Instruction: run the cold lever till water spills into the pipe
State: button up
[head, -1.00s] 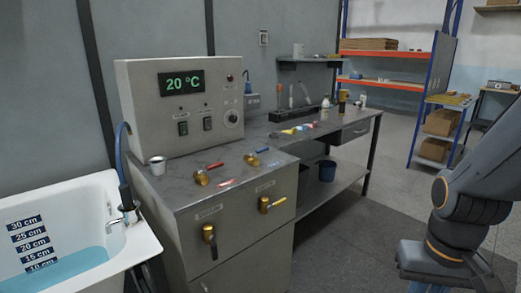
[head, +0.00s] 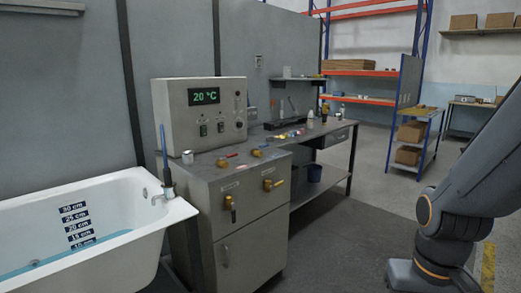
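A white bathtub (head: 120,190) stands at the left, with shallow blue water (head: 75,252) near the lowest visible depth label, 10 cm. A spout (head: 160,196) and a blue hose (head: 164,150) are at its right rim. On the cabinet top are a brass valve with a red lever (head: 229,155) and one with a blue lever (head: 267,146). Two brass valves with yellowish levers, a left one (head: 230,207) and a right one (head: 273,184), are on the cabinet front; their labels are unreadable. I cannot make out the pipe. My gripper is out of view.
A control box (head: 170,110) on the grey cabinet (head: 250,240) reads 20 °C. Dark floor (head: 340,245) is clear in front. My arm fills the right side.

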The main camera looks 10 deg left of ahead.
aim_at(265, 145)
jog(key=u, duration=0.75)
jog(key=i, duration=1.7)
jog(key=z, duration=0.55)
